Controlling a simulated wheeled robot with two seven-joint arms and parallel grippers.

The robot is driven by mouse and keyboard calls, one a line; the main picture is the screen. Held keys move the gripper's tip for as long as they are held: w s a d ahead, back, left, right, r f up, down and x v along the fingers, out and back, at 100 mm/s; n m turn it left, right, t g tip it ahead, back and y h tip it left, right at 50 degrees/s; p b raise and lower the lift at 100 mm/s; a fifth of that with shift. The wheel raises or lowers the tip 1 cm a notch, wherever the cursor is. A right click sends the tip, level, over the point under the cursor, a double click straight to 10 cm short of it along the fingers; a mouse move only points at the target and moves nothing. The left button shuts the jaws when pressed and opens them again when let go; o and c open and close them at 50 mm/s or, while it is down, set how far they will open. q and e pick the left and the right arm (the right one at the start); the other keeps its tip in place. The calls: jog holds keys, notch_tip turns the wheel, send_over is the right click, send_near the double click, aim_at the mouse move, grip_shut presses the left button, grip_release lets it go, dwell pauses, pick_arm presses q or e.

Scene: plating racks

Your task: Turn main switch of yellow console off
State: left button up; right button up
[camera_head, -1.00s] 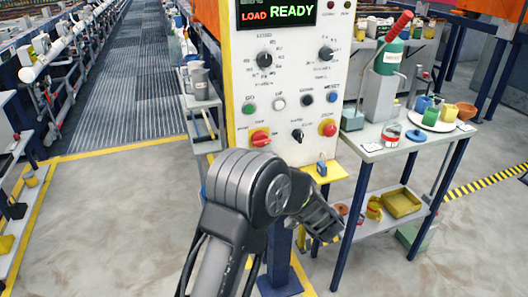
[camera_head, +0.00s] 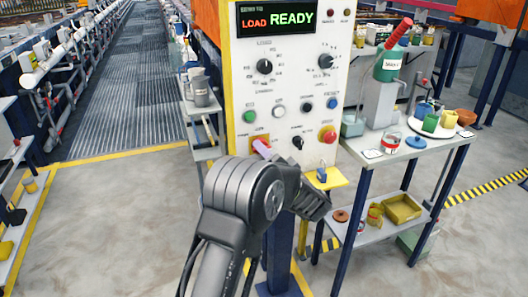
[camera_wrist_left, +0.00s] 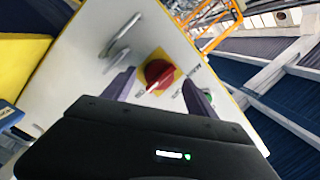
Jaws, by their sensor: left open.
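The yellow console (camera_head: 229,110) has a white front panel with a lit display, knobs and buttons. Its main switch is a red rotary knob (camera_wrist_left: 158,74) on a yellow plate. My arm hides the rest of the gripper there. In the left wrist view my left gripper (camera_wrist_left: 160,82) is open, with one finger on each side of the red knob. I cannot tell whether either finger touches it. My right gripper is not in view.
A red button (camera_head: 327,133) on yellow and a black knob (camera_head: 297,142) sit to the switch's right. A small yellow shelf (camera_head: 337,179) sticks out below. A side table (camera_head: 390,157) with jars and cups stands right of the console.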

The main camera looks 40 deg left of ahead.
pick_arm(q)
jog(key=shift+x, duration=1)
jog(key=shift+c, duration=0.4)
jog(key=c, duration=1.3)
jog(key=shift+n, duration=0.4)
jog(key=n+h+b, duration=0.1)
jog(key=n+b, duration=0.1)
jog(key=n, duration=0.3)
jog(key=n+b, duration=0.2)
jog(key=n, duration=0.3)
jog(key=n+t+h+b, duration=0.1)
jog(key=n+b, duration=0.1)
jog(key=n, duration=0.3)
jog(key=shift+d+n+h, duration=0.1)
jog(key=shift+n+h, duration=0.2)
jog(key=shift+r, duration=0.1)
